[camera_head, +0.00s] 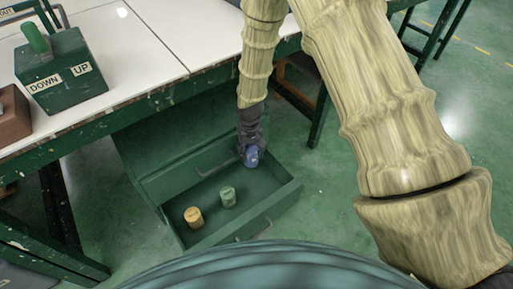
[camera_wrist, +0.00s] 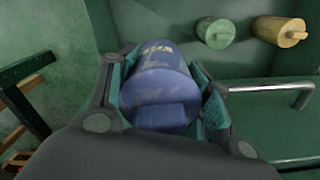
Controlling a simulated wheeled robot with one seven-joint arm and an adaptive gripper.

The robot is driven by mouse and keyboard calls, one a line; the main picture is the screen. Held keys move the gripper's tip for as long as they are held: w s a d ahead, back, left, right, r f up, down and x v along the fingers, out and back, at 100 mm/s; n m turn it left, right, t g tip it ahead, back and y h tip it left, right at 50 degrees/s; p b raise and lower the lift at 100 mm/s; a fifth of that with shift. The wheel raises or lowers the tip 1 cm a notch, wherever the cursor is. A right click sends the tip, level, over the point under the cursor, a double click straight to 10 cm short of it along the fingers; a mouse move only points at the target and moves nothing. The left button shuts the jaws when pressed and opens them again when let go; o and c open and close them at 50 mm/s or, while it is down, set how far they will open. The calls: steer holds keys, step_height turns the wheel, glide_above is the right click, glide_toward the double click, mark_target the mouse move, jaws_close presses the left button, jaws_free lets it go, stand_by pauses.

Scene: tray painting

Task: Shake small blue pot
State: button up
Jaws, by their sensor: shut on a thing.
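The small blue pot (camera_head: 251,157) is at the end of my arm, over the back right part of an open green drawer. In the wrist view the blue pot (camera_wrist: 158,88) sits between the two fingers of my gripper (camera_wrist: 163,85), which is shut on it. In the head view my gripper (camera_head: 250,140) points down at the drawer. I cannot tell whether the pot touches the drawer floor.
A green pot (camera_head: 228,196) and a yellow pot (camera_head: 194,217) stand in the open drawer (camera_head: 282,205). The drawer has a metal handle (camera_wrist: 272,87). Above it is a white-topped table (camera_head: 150,60) with a green lever box (camera_head: 60,75) marked UP and DOWN.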

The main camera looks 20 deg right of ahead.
steer(key=d+p, duration=0.3)
steer(key=d, duration=0.4)
steer(key=a+p, duration=0.1)
steer(key=a, duration=0.5)
steer(key=shift+a, duration=0.4)
steer(key=d+p, duration=0.3)
steer(key=d, duration=0.4)
steer(key=a+p, duration=0.1)
steer(key=a, duration=0.6)
steer(key=d+p, duration=0.2)
steer(key=d, duration=0.5)
steer(key=a+p, duration=0.1)
steer(key=a, duration=0.6)
steer(key=d+p, duration=0.1)
steer(key=d, duration=0.6)
steer(key=a+p, duration=0.1)
steer(key=a, duration=0.6)
steer(key=d, duration=0.7)
steer(key=a+p, duration=0.1)
steer(key=a, duration=0.6)
steer(key=d+p, duration=0.1)
steer(key=d, duration=0.6)
steer(key=a, duration=0.7)
steer(key=shift+p, duration=0.35)
steer(key=d, duration=0.3)
steer(key=shift+d, duration=0.15)
